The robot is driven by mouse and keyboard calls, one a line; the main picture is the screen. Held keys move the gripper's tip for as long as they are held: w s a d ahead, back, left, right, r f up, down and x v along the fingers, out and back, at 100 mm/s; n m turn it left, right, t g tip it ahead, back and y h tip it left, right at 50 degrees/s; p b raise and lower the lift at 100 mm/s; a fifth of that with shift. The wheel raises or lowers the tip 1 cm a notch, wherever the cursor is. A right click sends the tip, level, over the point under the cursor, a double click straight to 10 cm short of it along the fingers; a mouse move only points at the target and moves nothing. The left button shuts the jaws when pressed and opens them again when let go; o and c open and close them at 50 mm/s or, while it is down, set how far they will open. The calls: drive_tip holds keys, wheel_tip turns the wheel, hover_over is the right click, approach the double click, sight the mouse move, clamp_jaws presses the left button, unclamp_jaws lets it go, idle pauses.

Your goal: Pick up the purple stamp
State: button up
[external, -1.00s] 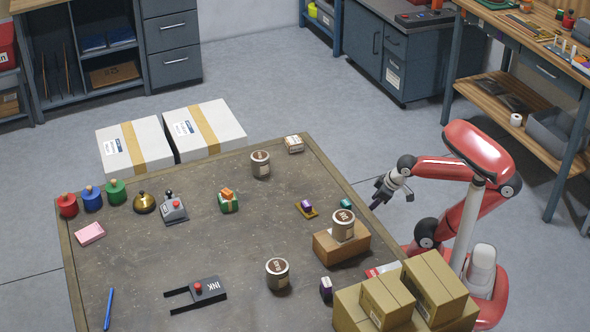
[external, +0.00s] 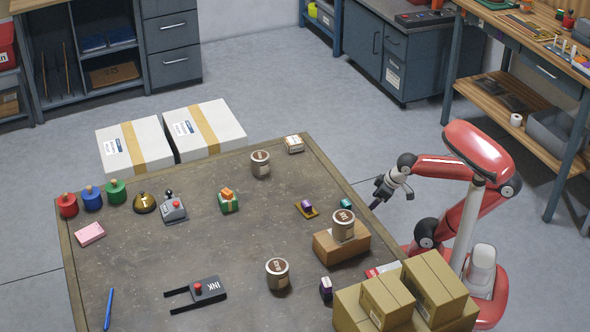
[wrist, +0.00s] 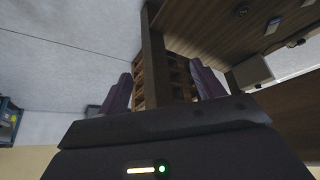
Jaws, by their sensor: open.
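Two small purple items are on the brown table (external: 240,262) in the external view. One is a small purple block (external: 306,204) on a tan base right of the table's middle. The other is a dark purple upright piece with a pale patch (external: 326,288) near the cardboard boxes. They are too small to tell which is the stamp. My gripper (external: 392,194) is open and empty, beyond the table's right edge and apart from both. In the wrist view my gripper (wrist: 163,90) shows two spread fingers with nothing between them; no purple stamp is recognisable there.
A brown can (external: 344,225) stands on a cardboard box (external: 342,246) between the purple items. Another can (external: 277,274) stands left of the upright purple piece. Stacked cartons (external: 432,285) crowd the lower right corner. A teal block (external: 346,204) lies near the right edge.

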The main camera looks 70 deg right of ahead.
wheel_tip(320, 180, up, 25)
drive_tip(key=w+a+r+n+p, duration=0.1)
drive_tip(key=w+a+r+n, duration=0.1)
drive_tip(key=w+a+r, duration=0.35)
drive_tip(key=w+a+n+y+p, duration=0.1)
drive_tip(key=w+a, duration=0.2)
drive_tip(key=a, duration=0.4)
drive_tip(key=w+a+n+p, duration=0.1)
drive_tip(key=w+a, duration=0.1)
drive_tip(key=a, duration=0.5)
drive_tip(key=n+g+y+p, duration=0.2)
drive_tip(key=n, duration=0.1)
approach(326, 287)
drive_tip(key=shift+w+d+f, duration=0.2)
drive_tip(key=shift+w+f, duration=0.1)
drive_tip(key=shift+f, duration=0.5)
drive_tip(key=shift+w+d+f, duration=0.2)
drive_tip(key=shift+w+f, duration=0.05)
drive_tip(key=shift+f, duration=0.6)
drive_tip(key=shift+w+d+f, duration=0.25)
drive_tip(key=shift+w+f, duration=0.05)
drive_tip(key=shift+f, duration=0.5)
drive_tip(key=b+x, duration=0.1)
drive_tip(key=x, duration=0.6)
drive_tip(key=shift+s+f, duration=0.1)
drive_tip(key=shift+f, duration=0.2)
drive_tip(key=c, duration=1.1)
